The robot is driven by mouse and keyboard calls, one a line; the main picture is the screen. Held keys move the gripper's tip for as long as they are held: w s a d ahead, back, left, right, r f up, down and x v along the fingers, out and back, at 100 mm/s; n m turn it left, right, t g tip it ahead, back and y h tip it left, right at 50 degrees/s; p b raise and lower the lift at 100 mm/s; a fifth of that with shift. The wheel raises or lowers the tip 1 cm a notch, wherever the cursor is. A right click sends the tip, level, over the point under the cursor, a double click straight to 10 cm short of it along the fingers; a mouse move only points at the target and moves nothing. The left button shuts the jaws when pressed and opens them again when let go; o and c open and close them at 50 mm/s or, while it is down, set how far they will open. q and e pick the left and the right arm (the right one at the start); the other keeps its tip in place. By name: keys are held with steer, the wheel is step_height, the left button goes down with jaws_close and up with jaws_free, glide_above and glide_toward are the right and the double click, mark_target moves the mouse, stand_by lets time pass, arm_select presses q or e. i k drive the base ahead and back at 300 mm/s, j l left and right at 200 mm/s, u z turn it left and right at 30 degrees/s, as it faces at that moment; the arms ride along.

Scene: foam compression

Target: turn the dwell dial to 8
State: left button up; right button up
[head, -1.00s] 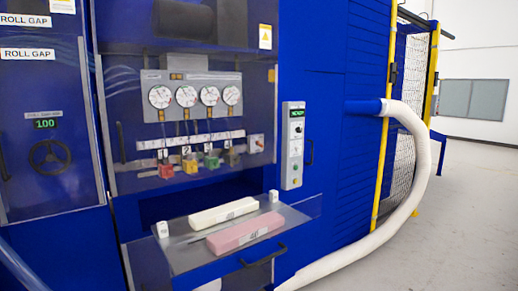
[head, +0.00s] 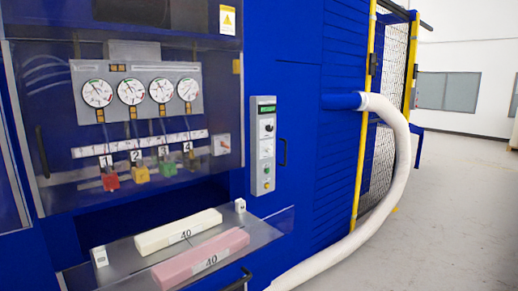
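A narrow grey control panel (head: 263,146) is mounted upright on the blue machine, right of the gauge window. It has a small green display (head: 266,108) at the top, whose text is too small to read. A dark round dial (head: 268,128) sits below the display. A white label plate (head: 266,149) and small buttons are further down. I cannot tell which of these is the dwell dial or what it is set to. Neither of my grippers shows in the head view.
A shelf (head: 125,272) juts out below, holding a cream foam block (head: 178,231) and a pink foam block (head: 200,259), both marked 40. A thick white hose (head: 398,180) curves down to the right of the panel. Open floor (head: 455,220) lies at the right.

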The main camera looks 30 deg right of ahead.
mark_target(269, 149)
steer(key=i+l+u, duration=0.1)
steer(key=l, duration=0.3)
steer(key=i+l, duration=0.2)
steer(key=l, duration=0.2)
steer(key=i+l+u, duration=0.15)
steer(key=l, duration=0.3)
steer(key=i+l, duration=0.15)
steer(key=l, duration=0.25)
steer(key=u, duration=0.05)
